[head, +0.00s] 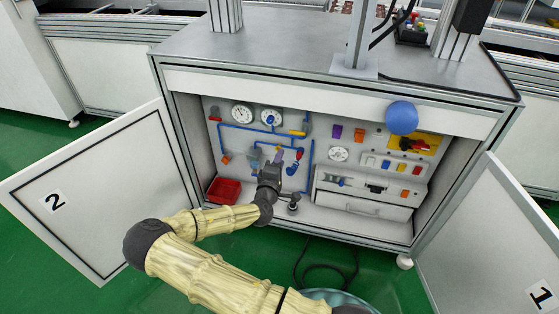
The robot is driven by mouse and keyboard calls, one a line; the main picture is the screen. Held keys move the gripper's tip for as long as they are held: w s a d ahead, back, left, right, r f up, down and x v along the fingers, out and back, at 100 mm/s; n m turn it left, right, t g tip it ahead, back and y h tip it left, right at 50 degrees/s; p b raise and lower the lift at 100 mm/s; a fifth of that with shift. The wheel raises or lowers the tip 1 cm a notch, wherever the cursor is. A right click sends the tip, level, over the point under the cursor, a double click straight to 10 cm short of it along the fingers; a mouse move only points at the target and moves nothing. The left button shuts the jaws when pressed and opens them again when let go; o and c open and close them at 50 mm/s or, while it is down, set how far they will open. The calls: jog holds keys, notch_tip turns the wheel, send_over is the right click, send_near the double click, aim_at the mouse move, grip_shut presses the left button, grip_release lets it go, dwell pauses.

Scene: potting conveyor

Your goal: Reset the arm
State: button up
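My arm reaches from the bottom of the head view into an open control cabinet (185,77). My gripper (275,162) is inside it, in front of the blue pipes (235,127) on the back panel.
Cabinet doors marked 2 (100,190) and 1 (500,235) stand open on both sides. A red bin (224,190) sits on the cabinet floor. Gauges, a blue ball (402,117) and a white drawer unit (362,198) are nearby. Green floor is clear at lower left.

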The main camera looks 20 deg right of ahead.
dwell(0.3)
jog(key=s+d+f+m+g+y, duration=0.1)
jog(key=s+f+m+g+y, duration=0.35)
jog(key=s+m+g, duration=0.6)
jog(key=s+a+r+g+y+p, duration=0.1)
jog(key=s+a+r+y, duration=0.25)
jog(key=s+r, duration=0.45)
jog(key=s+a+r+g+y, duration=0.1)
jog(key=s+a+r+y, duration=0.1)
jog(key=s+a+r, duration=0.5)
jog(key=w+p+v, duration=0.2)
jog(key=p+v, duration=1)
jog(key=v, duration=0.1)
jog(key=w+d+r+p+v, duration=0.1)
jog(key=w+p+v, duration=0.1)
jog(key=p+v, duration=1.1)
jog(key=w+p+v, duration=0.3)
jog(key=p+v, duration=1)
jog(key=shift+d+r+m, duration=0.3)
jog(key=shift+d+m, duration=0.1)
jog(key=shift+m, duration=0.05)
